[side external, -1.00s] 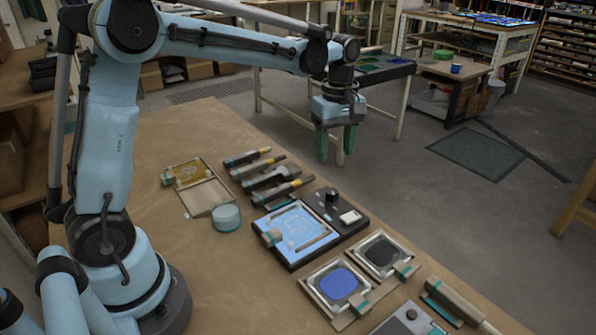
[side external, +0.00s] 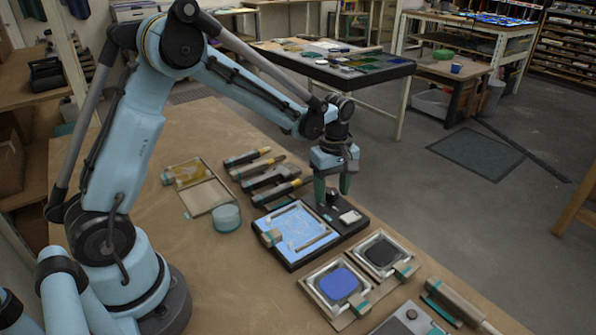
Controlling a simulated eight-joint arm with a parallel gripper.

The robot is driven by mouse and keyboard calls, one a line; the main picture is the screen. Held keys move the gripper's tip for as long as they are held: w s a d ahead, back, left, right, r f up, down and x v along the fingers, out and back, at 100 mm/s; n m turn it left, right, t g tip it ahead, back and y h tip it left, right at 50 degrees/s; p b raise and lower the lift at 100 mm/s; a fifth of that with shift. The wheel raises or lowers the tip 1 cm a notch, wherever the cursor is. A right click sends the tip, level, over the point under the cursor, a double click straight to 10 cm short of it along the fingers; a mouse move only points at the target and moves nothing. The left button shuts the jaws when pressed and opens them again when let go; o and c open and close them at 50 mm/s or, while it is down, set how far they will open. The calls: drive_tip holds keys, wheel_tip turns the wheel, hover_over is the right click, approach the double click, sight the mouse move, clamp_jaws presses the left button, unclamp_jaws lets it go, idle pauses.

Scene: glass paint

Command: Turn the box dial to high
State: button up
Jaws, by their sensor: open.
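The light box (side external: 290,262) lies on the table, a dark flat box with a glowing blue panel (side external: 298,228) at its left and a dark control strip (side external: 352,233) at its right. A black dial (side external: 332,197) stands on the far part of the strip, partly hidden by my gripper. A small white block (side external: 350,217) is on the strip nearer the camera. My gripper (side external: 332,195) points down with its green fingers apart and empty, right at the dial. I cannot tell whether the fingers touch it or which way the dial is set.
Several handled tools (side external: 268,180) lie just behind the box. Trays with a blue pad (side external: 338,284) and a black pad (side external: 383,251) lie in front.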

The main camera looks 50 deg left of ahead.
drive_tip(key=c, duration=1.1)
drive_tip(key=shift+o, duration=0.2)
drive_tip(key=shift+m, duration=0.3)
drive_tip(key=m, duration=0.5)
drive_tip(key=shift+m, duration=0.3)
drive_tip(key=m, duration=1.1)
drive_tip(key=shift+m, duration=0.4)
drive_tip(key=m, duration=0.5)
drive_tip(key=shift+w+m, duration=0.1)
drive_tip(key=shift+m, duration=0.3)
